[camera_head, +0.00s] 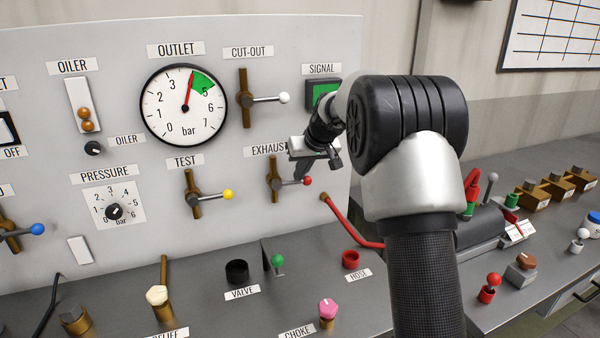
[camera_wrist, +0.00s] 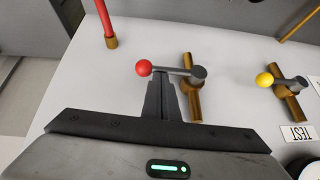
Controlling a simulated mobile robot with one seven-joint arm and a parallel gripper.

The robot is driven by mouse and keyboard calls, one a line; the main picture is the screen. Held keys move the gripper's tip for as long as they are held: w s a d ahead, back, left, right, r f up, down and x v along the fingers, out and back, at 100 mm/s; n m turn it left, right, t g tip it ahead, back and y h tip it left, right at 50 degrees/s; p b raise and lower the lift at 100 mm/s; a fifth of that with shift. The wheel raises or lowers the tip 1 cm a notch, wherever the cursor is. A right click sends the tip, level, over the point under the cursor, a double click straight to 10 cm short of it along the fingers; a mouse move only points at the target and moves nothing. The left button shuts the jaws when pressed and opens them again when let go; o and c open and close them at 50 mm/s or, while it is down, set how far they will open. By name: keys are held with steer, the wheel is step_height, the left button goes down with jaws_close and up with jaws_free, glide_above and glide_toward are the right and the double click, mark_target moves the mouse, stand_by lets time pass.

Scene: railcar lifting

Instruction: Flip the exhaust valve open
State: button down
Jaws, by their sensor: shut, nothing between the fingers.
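The exhaust valve (camera_head: 274,181) is a brass fitting on the grey panel, under the EXHAUST label (camera_head: 268,150). Its lever ends in a red ball (camera_head: 307,181) and points right, about level, across the vertical brass pipe. In the wrist view the red ball (camera_wrist: 144,68) and the grey lever (camera_wrist: 175,71) lie just beyond my fingertips. My gripper (camera_head: 301,172) is shut and empty, with its fingertips close to the lever near the ball. In the wrist view my gripper (camera_wrist: 161,78) seems to meet or nearly meet the lever; I cannot tell whether they touch.
The test valve with a yellow ball (camera_head: 228,194) is left of the exhaust valve. The cut-out lever (camera_head: 268,98) is above. A red hose (camera_head: 350,232) leaves the panel at lower right. My arm hides the panel's right edge.

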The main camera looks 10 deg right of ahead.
mark_target(302, 182)
steer(key=f+y+b, duration=0.1)
steer(key=d+f+m+y+b, duration=0.1)
steer(key=f+y, duration=0.1)
steer(key=shift+w+d+b, duration=0.1)
steer(key=shift+b, duration=0.2)
steer(key=a+f+m+y+b, duration=0.3)
steer(key=f+m+y+b, duration=0.2)
steer(key=y+b, duration=0.5)
step_height(302, 182, down, 2)
steer(key=shift+s+a+f+m+y+b, duration=0.15)
steer(key=shift+s+a+m+y+b, duration=0.25)
steer(key=shift+y, duration=0.5)
steer(key=shift+a, duration=0.1)
steer(key=p+v, duration=0.1)
steer(key=v, duration=1.6)
steer(key=shift+s+f+t, duration=0.25)
steer(key=shift+s+t, duration=0.05)
steer(key=shift+t, duration=0.1)
